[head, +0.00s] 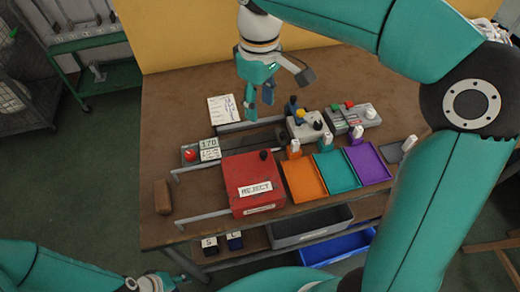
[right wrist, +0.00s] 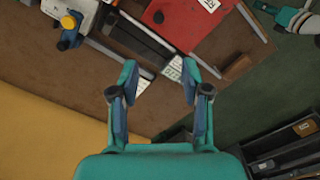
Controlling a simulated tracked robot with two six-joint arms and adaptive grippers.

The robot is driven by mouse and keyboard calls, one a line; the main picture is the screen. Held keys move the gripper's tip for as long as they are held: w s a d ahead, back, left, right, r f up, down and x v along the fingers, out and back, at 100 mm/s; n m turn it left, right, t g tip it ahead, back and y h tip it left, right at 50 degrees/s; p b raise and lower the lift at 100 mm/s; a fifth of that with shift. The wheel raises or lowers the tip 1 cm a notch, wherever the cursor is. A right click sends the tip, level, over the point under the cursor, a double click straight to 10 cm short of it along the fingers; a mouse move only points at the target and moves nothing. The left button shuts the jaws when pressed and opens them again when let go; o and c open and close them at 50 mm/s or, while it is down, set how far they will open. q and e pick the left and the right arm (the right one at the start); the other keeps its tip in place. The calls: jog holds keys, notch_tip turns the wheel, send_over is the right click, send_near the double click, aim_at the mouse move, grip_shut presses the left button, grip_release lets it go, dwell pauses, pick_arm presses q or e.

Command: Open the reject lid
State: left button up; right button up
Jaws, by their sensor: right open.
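The red reject bin (head: 243,203) stands at the front middle of the table, with a white REJECT label. Its red lid (head: 242,170) lies shut on top and has a black knob (head: 263,154) near the back edge. The bin also shows upside down in the right wrist view (right wrist: 178,28). My right gripper (head: 259,104) is open and empty, above the back of the table behind the bin; its spread fingers (right wrist: 158,76) show in the right wrist view. My left gripper (head: 158,284) is at the bottom left, off the table's front; its fingers are too unclear to judge.
Orange (head: 303,181), teal (head: 338,171) and purple (head: 369,163) trays lie right of the bin. Grey machines (head: 310,127) stand behind them. Metal rails (head: 205,217) run beside the bin. A brown block (head: 162,197) lies at the left edge.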

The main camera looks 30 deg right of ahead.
aim_at(264, 153)
jog(key=f, duration=1)
jog(key=f+b, duration=0.1)
jog(key=f, duration=0.5)
jog(key=shift+s+d, duration=0.35)
jog(key=shift+s, duration=0.05)
grip_shut()
